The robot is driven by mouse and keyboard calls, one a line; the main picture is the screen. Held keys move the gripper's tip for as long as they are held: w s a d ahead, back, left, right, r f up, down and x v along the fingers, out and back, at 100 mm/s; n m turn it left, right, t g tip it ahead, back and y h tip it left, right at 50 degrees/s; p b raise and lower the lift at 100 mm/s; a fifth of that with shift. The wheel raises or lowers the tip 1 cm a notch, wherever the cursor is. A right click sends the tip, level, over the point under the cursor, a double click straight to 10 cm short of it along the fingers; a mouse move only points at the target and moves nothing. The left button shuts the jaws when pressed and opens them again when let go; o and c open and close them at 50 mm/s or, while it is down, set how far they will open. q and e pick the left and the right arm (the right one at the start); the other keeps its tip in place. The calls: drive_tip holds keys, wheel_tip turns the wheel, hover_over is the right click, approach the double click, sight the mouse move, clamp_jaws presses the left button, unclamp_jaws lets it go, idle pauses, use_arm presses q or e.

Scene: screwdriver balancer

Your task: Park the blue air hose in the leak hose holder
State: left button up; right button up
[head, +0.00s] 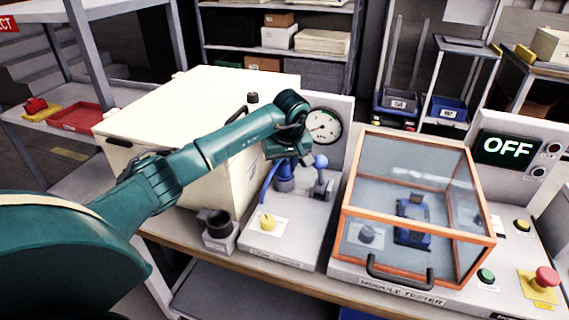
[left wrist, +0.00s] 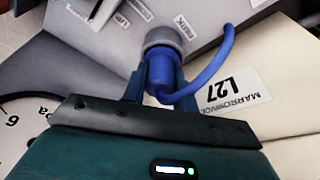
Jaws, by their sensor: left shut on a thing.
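My left gripper (head: 288,160) is shut on the blue connector of the air hose, low in front of the gauge panel. In the left wrist view the connector (left wrist: 163,72) sits between the two fingers (left wrist: 155,85), with a grey round collar (left wrist: 164,36) just beyond it. I cannot tell whether the connector is seated in that collar. The blue hose (left wrist: 213,68) curves away to the right; in the head view it hangs as a loop (head: 267,183) left of the gripper. A grey block with a dark round cup (head: 218,224), possibly the holder, stands at the front left. My right gripper is not in view.
A lever with a blue ball knob (head: 320,161) stands close to the right of my gripper. A pressure gauge (head: 323,126) is behind. A large cream box (head: 190,110) is on the left. An orange-framed clear enclosure (head: 400,190) is on the right. A yellow knob (head: 267,222) is in front.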

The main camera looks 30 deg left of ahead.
use_arm(q)
drive_tip(key=o, duration=1.1)
drive_tip(key=v, duration=1.3)
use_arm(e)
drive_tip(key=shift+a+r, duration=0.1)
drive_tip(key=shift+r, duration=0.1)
use_arm(q)
drive_tip(key=shift+r, duration=0.1)
